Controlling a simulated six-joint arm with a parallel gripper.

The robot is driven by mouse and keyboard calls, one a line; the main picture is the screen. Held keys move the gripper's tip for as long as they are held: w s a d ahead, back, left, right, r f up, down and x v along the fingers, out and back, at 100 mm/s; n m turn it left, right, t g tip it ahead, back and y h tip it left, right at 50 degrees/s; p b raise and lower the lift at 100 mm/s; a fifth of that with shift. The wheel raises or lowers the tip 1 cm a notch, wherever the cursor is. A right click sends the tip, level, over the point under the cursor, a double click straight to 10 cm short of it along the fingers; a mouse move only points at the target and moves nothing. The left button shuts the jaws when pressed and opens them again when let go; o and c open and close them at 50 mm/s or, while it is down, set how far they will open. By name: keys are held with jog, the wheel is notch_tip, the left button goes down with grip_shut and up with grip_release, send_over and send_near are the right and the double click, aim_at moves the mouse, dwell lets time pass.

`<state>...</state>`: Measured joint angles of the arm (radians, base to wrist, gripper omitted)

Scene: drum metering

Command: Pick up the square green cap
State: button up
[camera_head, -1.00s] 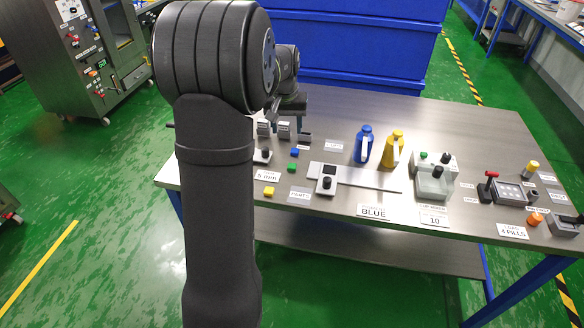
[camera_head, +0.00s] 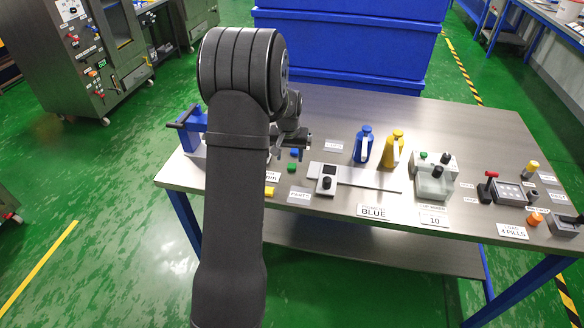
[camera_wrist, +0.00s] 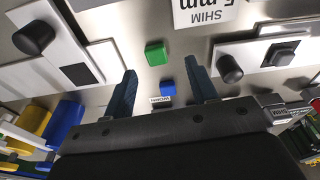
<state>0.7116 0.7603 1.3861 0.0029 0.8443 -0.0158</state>
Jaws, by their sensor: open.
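The square green cap (camera_head: 292,167) lies on the metal table, in front of a small blue block (camera_head: 294,153). In the wrist view the green cap (camera_wrist: 155,54) shows just beyond and between my fingertips, with the blue block (camera_wrist: 168,88) nearer my palm. My gripper (camera_wrist: 161,70) is open and empty, its two dark blue fingers apart and not touching the cap. In the head view my gripper (camera_head: 301,142) hangs near the caps, partly hidden by my own arm.
A yellow block (camera_head: 270,191) lies toward the table's front edge. A grey plate with a black knob (camera_head: 327,183) lies to the right of the cap. Blue (camera_head: 363,146) and yellow (camera_head: 393,150) jugs stand behind it. A blue clamp-like device (camera_head: 190,128) stands at the left.

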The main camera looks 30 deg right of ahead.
aim_at(292, 166)
jog(key=f, duration=0.2)
jog(key=d+f, duration=0.1)
jog(key=f, duration=0.1)
jog(key=shift+w+d+f, duration=0.1)
jog(key=shift+w+f, duration=0.1)
jog(key=shift+f, duration=0.1)
jog(key=shift+c, duration=0.4)
jog(key=c, duration=1)
